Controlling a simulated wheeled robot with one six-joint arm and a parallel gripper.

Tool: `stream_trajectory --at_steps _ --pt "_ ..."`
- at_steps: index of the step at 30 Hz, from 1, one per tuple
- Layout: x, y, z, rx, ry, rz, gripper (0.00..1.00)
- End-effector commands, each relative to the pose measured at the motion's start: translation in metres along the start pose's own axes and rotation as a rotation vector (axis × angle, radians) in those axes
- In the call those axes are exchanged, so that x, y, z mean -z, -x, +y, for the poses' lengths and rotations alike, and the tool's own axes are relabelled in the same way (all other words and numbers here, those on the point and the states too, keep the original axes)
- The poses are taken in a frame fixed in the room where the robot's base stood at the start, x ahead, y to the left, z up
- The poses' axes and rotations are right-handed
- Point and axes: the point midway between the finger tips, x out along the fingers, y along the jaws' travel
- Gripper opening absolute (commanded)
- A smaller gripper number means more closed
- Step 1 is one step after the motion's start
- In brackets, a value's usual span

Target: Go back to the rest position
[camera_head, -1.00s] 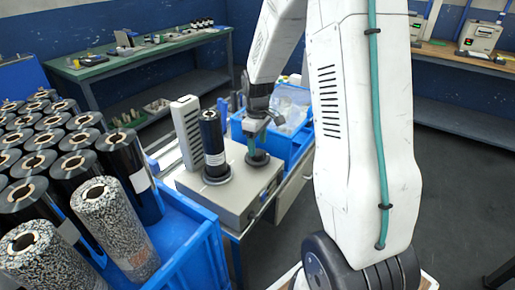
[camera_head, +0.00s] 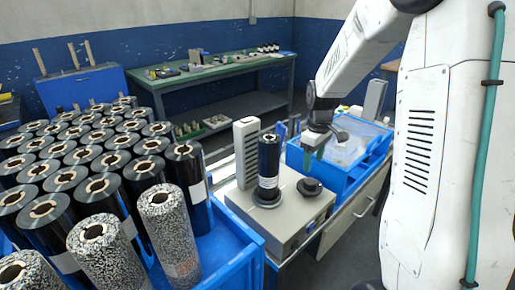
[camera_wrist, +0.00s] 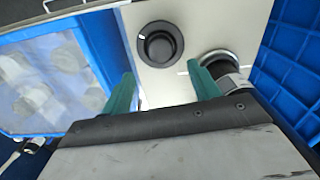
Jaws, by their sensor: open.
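My gripper (camera_head: 314,147) is raised above the right end of the grey machine (camera_head: 300,228), near the blue bin. Its two green fingers are apart with nothing between them; the wrist view also shows my gripper (camera_wrist: 163,92) open. A black roll with a white label (camera_head: 268,162) stands upright on a round base on the machine. In the wrist view the holder (camera_wrist: 160,45) shows beyond the fingers, and the roll (camera_wrist: 228,72) is partly hidden behind the right finger.
A blue crate (camera_head: 245,250) full of dark and speckled rolls fills the left front. A blue bin (camera_head: 350,175) with clear wrapped contents stands right of the machine. A green workbench (camera_head: 215,70) with small items stands behind.

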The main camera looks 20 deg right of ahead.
Motion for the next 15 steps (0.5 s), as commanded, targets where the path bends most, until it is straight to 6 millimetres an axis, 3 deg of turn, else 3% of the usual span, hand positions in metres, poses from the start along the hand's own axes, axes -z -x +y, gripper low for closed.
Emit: stream_trajectory --at_steps 8,10,15 --pt "-0.005 -0.001 -0.005 0.021 -0.084 -0.023 0.61" --pt "-0.02 -0.007 -0.02 0.059 -0.165 -0.069 0.61" --pt "-0.05 0.024 -0.068 0.082 -0.33 -0.122 0.61"
